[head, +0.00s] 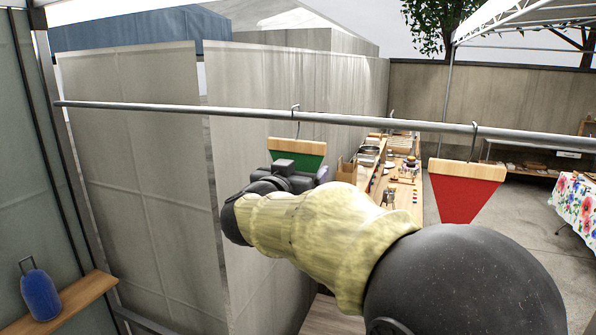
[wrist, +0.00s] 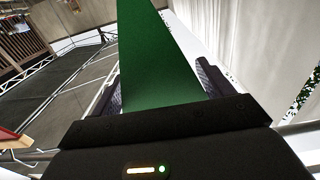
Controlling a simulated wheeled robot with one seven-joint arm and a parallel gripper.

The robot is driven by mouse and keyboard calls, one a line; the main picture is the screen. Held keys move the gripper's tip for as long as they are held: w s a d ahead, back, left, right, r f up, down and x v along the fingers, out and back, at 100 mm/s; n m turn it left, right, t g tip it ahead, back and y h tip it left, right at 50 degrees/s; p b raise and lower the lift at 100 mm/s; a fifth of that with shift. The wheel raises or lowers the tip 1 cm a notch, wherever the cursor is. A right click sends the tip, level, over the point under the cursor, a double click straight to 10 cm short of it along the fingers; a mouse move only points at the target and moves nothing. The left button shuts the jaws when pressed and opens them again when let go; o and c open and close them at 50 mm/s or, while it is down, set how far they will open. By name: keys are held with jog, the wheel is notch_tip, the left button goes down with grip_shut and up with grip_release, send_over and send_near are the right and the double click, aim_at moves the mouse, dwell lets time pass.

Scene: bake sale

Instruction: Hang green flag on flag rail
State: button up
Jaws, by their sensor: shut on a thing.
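The green flag (head: 308,161) has a wooden top bar (head: 297,145) with a metal hook (head: 296,118). In the head view the hook's top is at the flag rail (head: 350,119); I cannot tell for sure whether the rail bears it. My gripper (head: 297,176) is shut on the flag's green cloth just below the bar. In the wrist view the green cloth (wrist: 155,55) runs up between the two fingers of my gripper (wrist: 155,85). My wrist and arm hide the lower part of the flag in the head view.
A red flag (head: 464,192) hangs from the rail at the right. A blue bottle (head: 40,294) stands on a wooden shelf (head: 65,302) at the lower left. A long wooden table (head: 407,193) with several items is behind the rail. Pale cloth walls (head: 140,170) stand at the left.

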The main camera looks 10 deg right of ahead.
jog(key=o, duration=0.9)
jog(key=shift+w, duration=0.1)
jog(key=shift+o, duration=0.2)
jog(key=b+v, duration=0.7)
jog(key=v, duration=1)
jog(key=shift+a, duration=0.1)
